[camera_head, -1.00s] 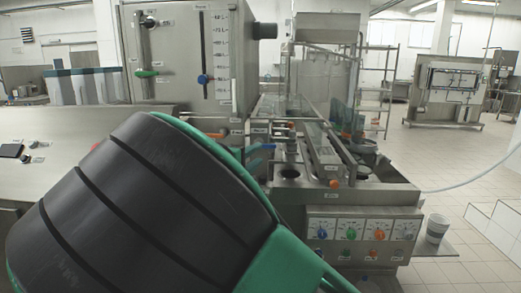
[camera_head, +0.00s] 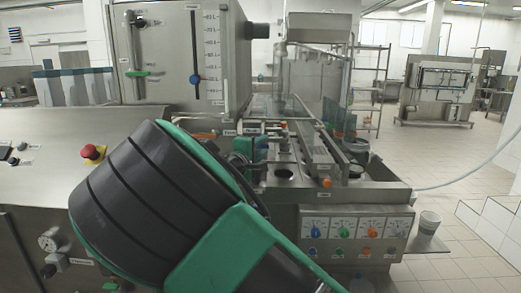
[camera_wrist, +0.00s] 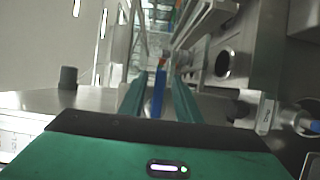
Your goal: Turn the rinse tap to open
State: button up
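A blue lever (camera_wrist: 158,92) shows in the wrist view, between the two green fingers of my gripper (camera_wrist: 160,100). Gaps show on both sides of it, so the gripper is open and not closed on the lever. I cannot tell how deep the lever sits between the fingers. In the head view my gripper (camera_head: 254,152) is at the left end of the filler's deck, and the lever is mostly hidden there. The lever appears to be the rinse tap, but its label is too small to read.
A steel tank (camera_head: 178,60) with a green lever (camera_head: 138,74) and a blue knob (camera_head: 195,79) stands behind. A panel of coloured knobs (camera_head: 356,228) faces front. A red emergency button (camera_head: 93,152) is at left.

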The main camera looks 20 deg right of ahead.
grip_shut()
jog(key=shift+f, duration=0.15)
jog(key=m, duration=0.1)
jog(key=f+m+g+y, duration=0.1)
jog(key=m, duration=0.2)
jog(key=f+m+y, duration=0.1)
jog(key=a+m+y, duration=0.1)
jog(key=m, duration=0.1)
jog(key=shift+f+g, duration=0.3)
jog(key=m+y, duration=0.1)
jog(key=a+m, duration=0.1)
jog(key=f+m+y, duration=0.1)
jog(key=m, duration=0.1)
jog(key=shift+w+a+y, duration=0.25)
jog(key=shift+y, duration=0.05)
jog(key=shift+w+a+f+m+y, duration=0.1)
jog(key=shift+a+m+y, duration=0.3)
jog(key=shift+m, duration=0.2)
jog(key=shift+w+a+f+m+y, duration=0.1)
jog(key=shift+a+m+y, duration=0.15)
jog(key=shift+m+y, duration=0.3)
jog(key=shift+a, duration=0.1)
